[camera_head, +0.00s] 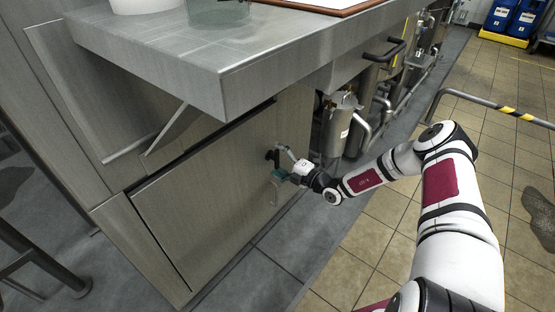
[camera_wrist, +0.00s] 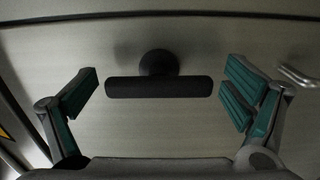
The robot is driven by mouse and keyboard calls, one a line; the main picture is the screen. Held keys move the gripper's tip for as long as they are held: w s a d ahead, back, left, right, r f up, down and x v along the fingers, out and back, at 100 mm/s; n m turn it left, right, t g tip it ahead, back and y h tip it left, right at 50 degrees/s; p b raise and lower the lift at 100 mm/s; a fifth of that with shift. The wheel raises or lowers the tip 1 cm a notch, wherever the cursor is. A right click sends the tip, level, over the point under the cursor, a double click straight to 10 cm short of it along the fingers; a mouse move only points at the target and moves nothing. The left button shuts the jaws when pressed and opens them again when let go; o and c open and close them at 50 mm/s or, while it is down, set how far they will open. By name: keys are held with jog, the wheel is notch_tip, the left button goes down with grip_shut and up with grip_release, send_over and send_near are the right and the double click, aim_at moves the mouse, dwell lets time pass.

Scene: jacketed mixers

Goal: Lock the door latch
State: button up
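A brushed-metal door (camera_head: 205,205) under the counter stands closed in its frame, as far as I can see. Its black latch (camera_head: 270,155) is near the door's upper right. In the wrist view the latch (camera_wrist: 158,87) is a bar lying horizontal, in front of a round black base. My gripper (camera_head: 279,163) is at the latch. In the wrist view my gripper (camera_wrist: 159,91) is open, with one teal-padded finger on each side of the bar. Gaps show between both pads and the bar ends, so I see no contact.
A silver pull handle (camera_wrist: 300,77) is on the door close to my right finger in the wrist view. The metal counter (camera_head: 230,60) overhangs above. Steel vessels and pipes (camera_head: 340,120) stand right of the door. The tiled floor (camera_head: 375,225) in front is clear.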

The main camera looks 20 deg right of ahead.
jog(key=v, duration=1.2)
dwell(0.4)
